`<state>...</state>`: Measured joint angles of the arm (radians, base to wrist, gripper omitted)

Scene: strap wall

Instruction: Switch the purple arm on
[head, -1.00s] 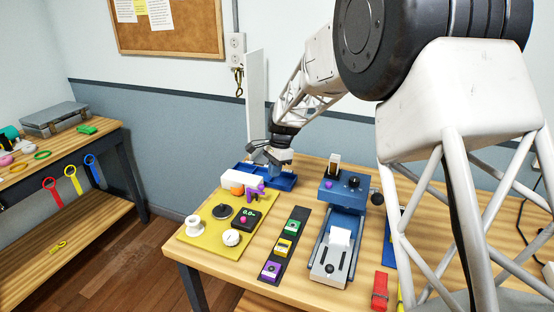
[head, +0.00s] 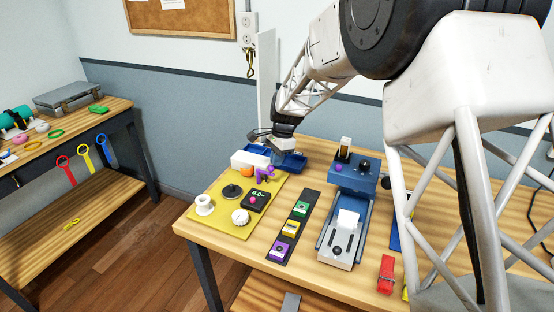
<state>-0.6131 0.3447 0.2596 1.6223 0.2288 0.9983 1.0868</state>
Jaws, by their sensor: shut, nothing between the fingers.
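A small purple arm-shaped piece (head: 265,174) stands at the back of the yellow board (head: 235,227), beside an orange round part and a white block (head: 250,160). A purple block with a dark knob (head: 281,250) sits at the near end of a dark strip, in front of a yellow block (head: 291,229) and a green block (head: 301,209). I cannot tell how the knobs are set. My gripper (head: 277,158) is shut and empty, just behind the purple piece and in front of the blue tray. Its fingertips are small in this view; whether they touch anything is unclear.
A blue tray (head: 292,161) lies at the table's back. The yellow board also carries a white spool (head: 204,204), a black disc, a white knob and a small display. A blue-and-grey machine (head: 352,179) stands right of the strip. A red block (head: 386,273) lies near my arm.

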